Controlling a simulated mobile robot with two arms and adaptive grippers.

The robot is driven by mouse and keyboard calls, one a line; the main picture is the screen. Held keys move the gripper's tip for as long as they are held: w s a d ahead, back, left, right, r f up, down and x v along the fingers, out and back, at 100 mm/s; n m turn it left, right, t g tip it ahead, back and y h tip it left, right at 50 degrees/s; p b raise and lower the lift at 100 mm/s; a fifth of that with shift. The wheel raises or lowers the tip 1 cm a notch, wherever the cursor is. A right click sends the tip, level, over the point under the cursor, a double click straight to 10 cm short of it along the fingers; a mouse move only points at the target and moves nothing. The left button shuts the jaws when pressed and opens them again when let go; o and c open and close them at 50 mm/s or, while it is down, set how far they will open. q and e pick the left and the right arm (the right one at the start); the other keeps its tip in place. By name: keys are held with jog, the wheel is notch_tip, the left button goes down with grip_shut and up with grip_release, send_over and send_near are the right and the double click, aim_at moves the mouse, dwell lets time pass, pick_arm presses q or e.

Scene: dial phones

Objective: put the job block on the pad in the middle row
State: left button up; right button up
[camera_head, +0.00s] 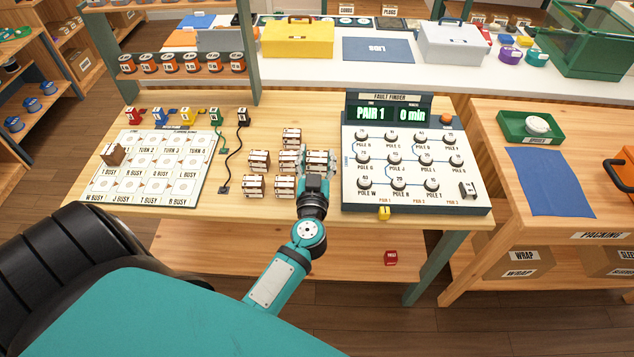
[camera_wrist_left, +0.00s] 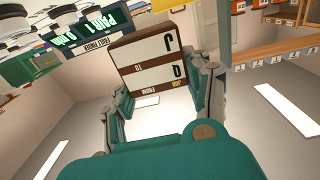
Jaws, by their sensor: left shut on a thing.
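My left gripper (camera_head: 317,165) is shut on a brown and white block (camera_wrist_left: 148,62), above the right side of the block group. In the left wrist view the block sits between both fingers, with a large J, a second letter and small words on its white faces. Several similar blocks (camera_head: 259,160) stand on the wooden table. A white board (camera_head: 200,199) at the left bears rows of pads; the top row is labelled TURN, the lower rows BUSY. A brown block (camera_head: 112,154) stands at its upper left. My right gripper is not in view.
The fault finder panel (camera_head: 417,205), with knobs and a PAIR 1 display, stands close right of my gripper. Coloured plugs (camera_head: 186,116) and a dark cord (camera_head: 232,155) lie behind and beside the white board. A shelf (camera_head: 170,78) of small jars stands behind.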

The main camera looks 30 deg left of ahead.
pick_arm(q)
notch_tip(320, 180, down, 5)
jog(key=b, duration=0.3)
jog(key=shift+f, duration=0.2)
notch_tip(320, 180, down, 3)
jog(key=shift+f+b, duration=0.2)
jog(key=shift+b, duration=0.2)
jog(key=shift+f, duration=0.4)
jog(key=shift+f, duration=0.2)
jog(key=o, duration=1.2)
jog(key=shift+c, duration=0.2)
